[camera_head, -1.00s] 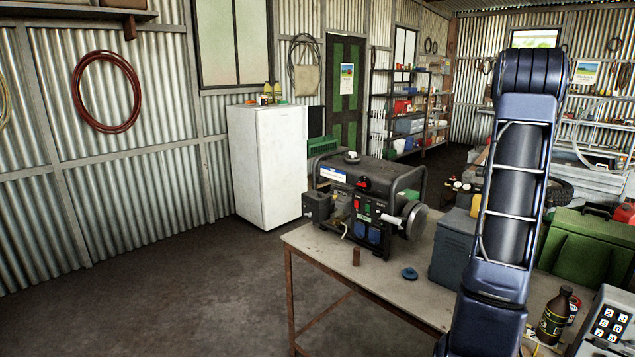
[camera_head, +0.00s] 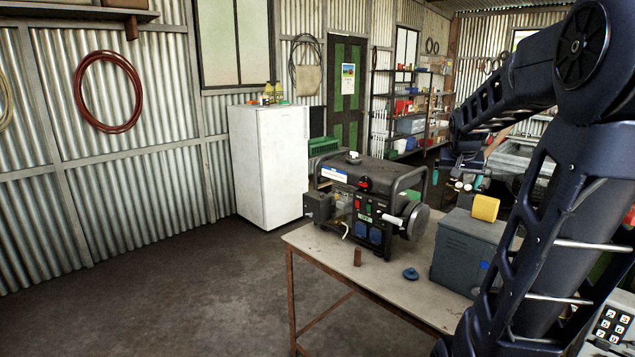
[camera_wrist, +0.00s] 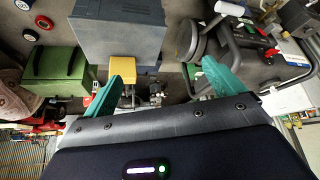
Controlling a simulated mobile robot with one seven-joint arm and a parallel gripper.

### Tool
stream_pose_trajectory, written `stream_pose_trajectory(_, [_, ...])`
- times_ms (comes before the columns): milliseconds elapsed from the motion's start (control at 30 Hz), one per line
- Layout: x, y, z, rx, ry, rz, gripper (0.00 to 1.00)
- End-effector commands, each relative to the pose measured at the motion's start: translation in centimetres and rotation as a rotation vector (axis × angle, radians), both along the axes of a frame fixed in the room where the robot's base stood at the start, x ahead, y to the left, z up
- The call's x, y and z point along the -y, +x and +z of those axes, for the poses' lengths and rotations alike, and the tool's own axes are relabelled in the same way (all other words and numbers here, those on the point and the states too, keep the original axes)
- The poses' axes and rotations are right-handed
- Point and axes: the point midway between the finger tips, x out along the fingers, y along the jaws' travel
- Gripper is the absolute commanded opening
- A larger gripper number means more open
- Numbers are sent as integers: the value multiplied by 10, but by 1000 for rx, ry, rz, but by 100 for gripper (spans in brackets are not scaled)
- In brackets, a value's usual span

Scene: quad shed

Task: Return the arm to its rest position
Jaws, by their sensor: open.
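My arm rises on the right side of the head view and bends at a joint near the top right corner. Its forearm points down and to the left. My gripper (camera_head: 465,180) hangs at the end, above the far side of the workbench, behind the grey metal box (camera_head: 465,250) in the picture. In the wrist view my gripper (camera_wrist: 170,78) has its two teal fingers spread wide with nothing held between them. Part of my gripper is small and hard to make out in the head view.
A black generator (camera_head: 365,205) stands on the workbench (camera_head: 375,275), left of my gripper. A yellow object (camera_head: 485,208) sits on the grey box. A green case (camera_wrist: 60,72) shows in the wrist view. A white fridge (camera_head: 268,165) stands by the wall; the left floor is clear.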

Motion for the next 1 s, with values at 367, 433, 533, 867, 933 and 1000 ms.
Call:
stream_pose_trajectory(367, [-82,-117,-11,-63,17,197,94])
stream_pose_trajectory(433, [-94,-138,-17,-76,19,233,94])
stream_pose_trajectory(533, [-107,-165,-25,-93,21,281,94])
stream_pose_trajectory(867, [-124,-206,-42,-121,25,354,94])
stream_pose_trajectory(933, [-124,-207,-42,-122,25,357,94])
stream_pose_trajectory(1000, [-124,-206,-42,-121,25,356,94])
